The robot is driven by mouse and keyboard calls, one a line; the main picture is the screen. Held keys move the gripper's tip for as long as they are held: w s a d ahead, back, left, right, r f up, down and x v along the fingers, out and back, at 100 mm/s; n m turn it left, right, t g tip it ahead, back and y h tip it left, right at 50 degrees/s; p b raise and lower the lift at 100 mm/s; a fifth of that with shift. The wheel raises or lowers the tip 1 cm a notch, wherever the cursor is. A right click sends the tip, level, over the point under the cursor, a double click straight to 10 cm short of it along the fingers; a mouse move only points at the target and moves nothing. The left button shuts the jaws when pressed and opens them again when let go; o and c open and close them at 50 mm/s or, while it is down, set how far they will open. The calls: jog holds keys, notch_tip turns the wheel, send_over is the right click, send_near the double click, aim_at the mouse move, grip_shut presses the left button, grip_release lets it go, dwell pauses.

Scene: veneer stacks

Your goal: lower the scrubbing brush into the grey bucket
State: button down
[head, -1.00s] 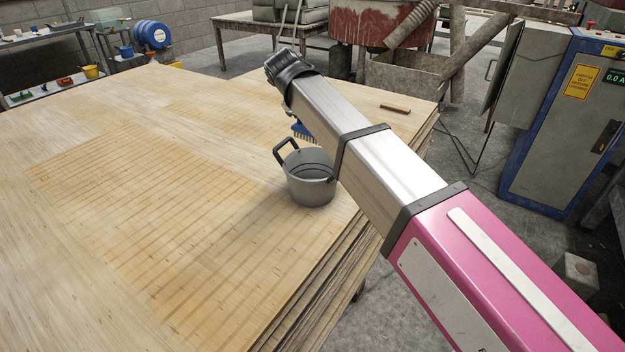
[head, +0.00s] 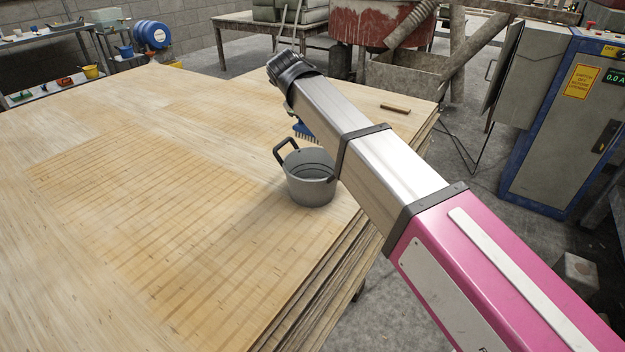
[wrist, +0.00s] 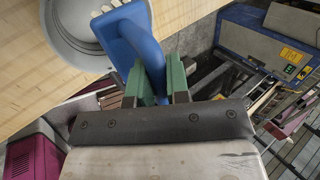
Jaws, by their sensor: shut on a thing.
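The grey bucket (head: 312,190) stands upright on the wooden veneer stack (head: 180,220), near its right edge, with a dark handle raised at its left. The blue scrubbing brush (head: 303,131) shows just above and behind the bucket's rim, bristles down, partly covered by my arm. In the wrist view my gripper (wrist: 152,80) has its green fingers shut on the blue handle of the brush (wrist: 137,40). Part of the bucket's rim (wrist: 62,38) shows beside the brush at the upper left. My fingers are hidden in the head view. I cannot tell whether the brush touches the bucket.
A small brown wooden piece (head: 395,108) lies on the stack's far right part. The left of the stack is clear. A blue and grey electrical cabinet (head: 565,125) stands on the floor at the right. A red-and-white mixer (head: 378,22) stands behind.

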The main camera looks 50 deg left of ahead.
jog(key=shift+f, duration=0.1)
notch_tip(320, 180, down, 14)
jog(key=shift+f, duration=0.25)
dwell(2.7)
jog(key=shift+f, duration=1.75)
dwell(1.6)
jog(key=c, duration=1)
grip_release()
jog(key=shift+r, duration=0.1)
